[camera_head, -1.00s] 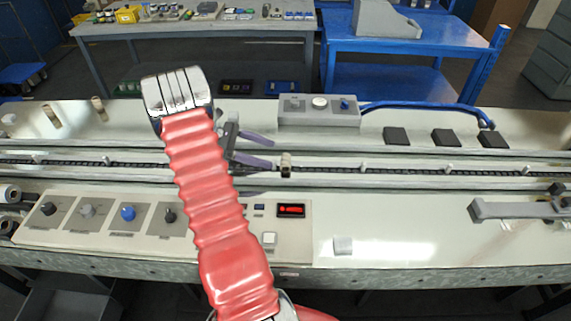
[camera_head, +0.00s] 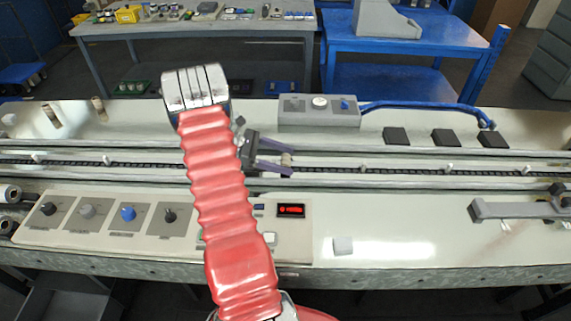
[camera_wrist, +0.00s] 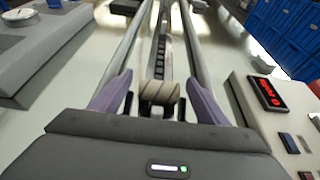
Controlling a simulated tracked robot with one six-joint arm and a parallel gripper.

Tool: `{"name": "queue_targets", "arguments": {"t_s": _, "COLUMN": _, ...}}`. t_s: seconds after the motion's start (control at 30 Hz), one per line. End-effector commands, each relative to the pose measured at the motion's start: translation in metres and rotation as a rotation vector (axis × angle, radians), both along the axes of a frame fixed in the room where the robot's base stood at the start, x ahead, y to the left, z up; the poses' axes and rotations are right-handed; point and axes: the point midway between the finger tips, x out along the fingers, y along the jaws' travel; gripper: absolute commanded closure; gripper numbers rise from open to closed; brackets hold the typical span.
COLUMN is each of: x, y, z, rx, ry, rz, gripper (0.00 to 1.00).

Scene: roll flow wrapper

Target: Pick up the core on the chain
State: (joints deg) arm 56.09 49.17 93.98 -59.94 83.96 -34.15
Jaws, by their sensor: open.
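The core (camera_wrist: 159,92), a short tan and brown roll, sits on the dark chain (camera_wrist: 160,57) in the wrist view. In the head view the core (camera_head: 287,159) shows at the tips of my fingers. My gripper (camera_wrist: 158,80) is open, with one purple finger on each side of the core and a gap to each. In the head view my gripper (camera_head: 292,162) reaches over the chain from the left. The core's lower part is hidden in the wrist view.
Rails run along both sides of the chain. A grey box with a gauge (camera_head: 319,111) stands behind it. A control panel with a red display (camera_head: 290,210) lies in front. Small white lugs (camera_head: 448,167) stand along the chain to the right.

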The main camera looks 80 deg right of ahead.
Motion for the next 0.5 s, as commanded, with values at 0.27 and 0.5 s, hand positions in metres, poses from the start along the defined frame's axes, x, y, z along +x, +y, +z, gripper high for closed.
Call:
{"name": "queue_targets", "arguments": {"t_s": 0.27, "x": -0.0073, "y": -0.0012, "z": -0.0033, "rx": 0.001, "ry": 0.000, "rz": 0.000, "gripper": 0.31}}
{"name": "queue_targets", "arguments": {"t_s": 0.5, "x": -0.0071, "y": -0.0013, "z": -0.0032, "rx": 0.001, "ry": 0.000, "rz": 0.000, "gripper": 0.31}}
